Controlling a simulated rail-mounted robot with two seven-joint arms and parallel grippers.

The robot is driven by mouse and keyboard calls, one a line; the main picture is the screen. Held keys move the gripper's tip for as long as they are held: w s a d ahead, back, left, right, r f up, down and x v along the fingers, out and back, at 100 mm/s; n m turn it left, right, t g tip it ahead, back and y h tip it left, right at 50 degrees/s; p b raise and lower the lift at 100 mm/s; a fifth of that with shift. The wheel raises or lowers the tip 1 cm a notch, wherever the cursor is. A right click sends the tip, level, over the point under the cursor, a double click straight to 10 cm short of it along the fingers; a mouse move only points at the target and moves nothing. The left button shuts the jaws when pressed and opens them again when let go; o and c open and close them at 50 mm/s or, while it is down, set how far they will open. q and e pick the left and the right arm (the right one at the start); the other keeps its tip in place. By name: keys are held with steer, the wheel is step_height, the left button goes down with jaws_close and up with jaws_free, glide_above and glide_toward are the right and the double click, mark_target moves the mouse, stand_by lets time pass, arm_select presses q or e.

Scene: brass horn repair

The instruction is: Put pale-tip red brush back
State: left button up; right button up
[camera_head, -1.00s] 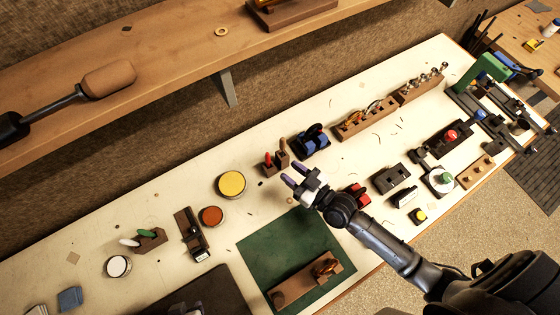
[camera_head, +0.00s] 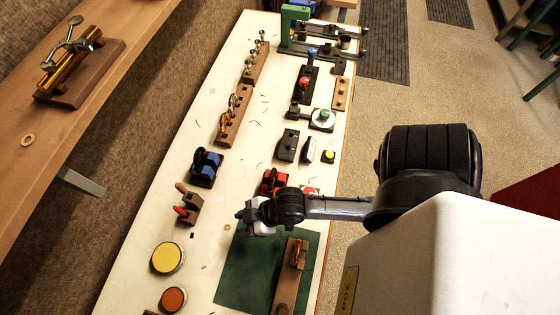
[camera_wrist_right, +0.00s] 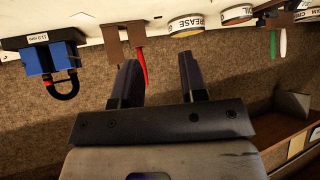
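The red brush (camera_head: 181,211) stands in a small brown rack (camera_head: 192,202) on the white bench; its tip is hidden, so I cannot tell its colour. In the right wrist view, the red brush (camera_wrist_right: 141,62) sits against the brown rack (camera_wrist_right: 116,42), beyond the fingers and close to the left one in the picture. My right gripper (camera_head: 242,211) is above the bench, to the right of the rack and apart from it. In the wrist view, its dark fingers (camera_wrist_right: 158,64) are spread with nothing held between them. My left gripper is not in view.
A blue clamp (camera_head: 205,167) stands behind the rack, and a red one (camera_head: 273,181) is close to my right gripper. A yellow tin (camera_head: 168,257) and an orange tin (camera_head: 173,299) stand nearer. A green mat (camera_head: 240,265) holds a wooden block (camera_head: 289,280).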

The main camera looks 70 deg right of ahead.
steer(key=s+d+m+g+h, duration=0.3)
steer(key=s+d+g+h, duration=0.1)
steer(key=s, duration=0.5)
steer(key=shift+d+g, duration=0.55)
steer(key=shift+g, duration=0.15)
steer(key=shift+s, duration=0.15)
